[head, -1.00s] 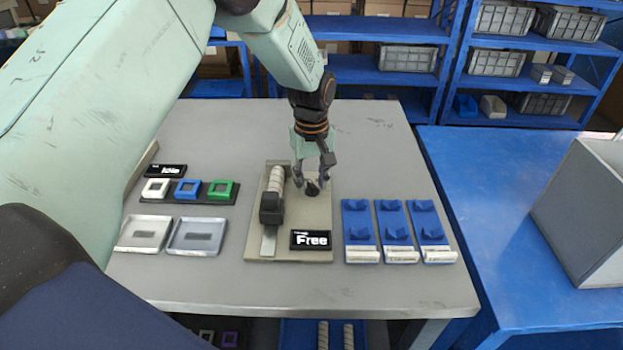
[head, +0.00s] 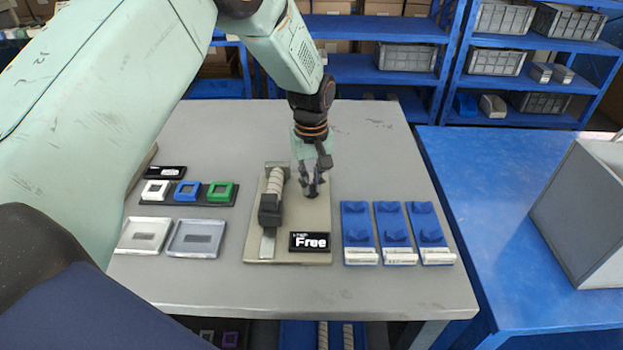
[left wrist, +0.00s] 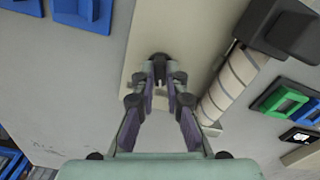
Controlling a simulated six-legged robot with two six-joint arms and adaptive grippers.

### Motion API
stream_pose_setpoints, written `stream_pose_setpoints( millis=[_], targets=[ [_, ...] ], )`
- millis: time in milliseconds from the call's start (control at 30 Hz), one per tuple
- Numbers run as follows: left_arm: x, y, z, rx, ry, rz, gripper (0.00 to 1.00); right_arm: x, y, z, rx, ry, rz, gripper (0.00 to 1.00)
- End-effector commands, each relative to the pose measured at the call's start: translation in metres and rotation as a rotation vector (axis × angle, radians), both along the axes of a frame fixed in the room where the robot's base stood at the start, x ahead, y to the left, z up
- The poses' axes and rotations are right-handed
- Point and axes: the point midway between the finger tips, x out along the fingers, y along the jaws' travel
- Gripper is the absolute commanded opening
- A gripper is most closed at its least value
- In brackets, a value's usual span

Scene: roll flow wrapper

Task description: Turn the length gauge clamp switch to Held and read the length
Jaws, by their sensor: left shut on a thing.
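The length gauge (head: 254,245) is a beige plate on the grey table. The clamp switch is a small dark knob (left wrist: 159,59) on the plate, mostly hidden by the fingers in the head view. My left gripper (head: 312,193) points down over the plate, its fingers shut on the knob. The left wrist view also shows the fingertips (left wrist: 160,80) at the knob. My right gripper is not in view.
White, blue and green square buttons (head: 187,191) and two grey trays (head: 197,238) stand left of the gauge. Several blue fixtures (head: 359,226) with labels stand right of it. A blue table (head: 500,240) holds a grey bin (head: 590,212).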

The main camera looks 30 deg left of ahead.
Motion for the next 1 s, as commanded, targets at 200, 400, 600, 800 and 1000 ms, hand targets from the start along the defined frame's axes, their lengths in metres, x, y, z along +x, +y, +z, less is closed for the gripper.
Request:
stream_pose_setpoints(
  millis=[200, 400, 600, 800, 1000],
  targets=[
    [0.000, 0.000, 0.003, 0.001, 0.001, -0.149, 0.00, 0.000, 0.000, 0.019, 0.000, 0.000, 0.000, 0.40],
    [0.000, 0.000, 0.003, 0.000, 0.000, -0.335, 0.00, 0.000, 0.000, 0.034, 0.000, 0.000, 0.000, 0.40],
    [0.001, 0.000, 0.003, 0.000, -0.001, -0.524, 0.00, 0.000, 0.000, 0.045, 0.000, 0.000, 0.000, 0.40],
    [0.001, 0.000, 0.002, 0.000, -0.002, -0.699, 0.00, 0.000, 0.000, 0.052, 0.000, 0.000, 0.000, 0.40],
    [0.001, 0.000, 0.002, 0.001, -0.003, -0.840, 0.00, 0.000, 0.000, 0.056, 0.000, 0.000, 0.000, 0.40]
  ],
)
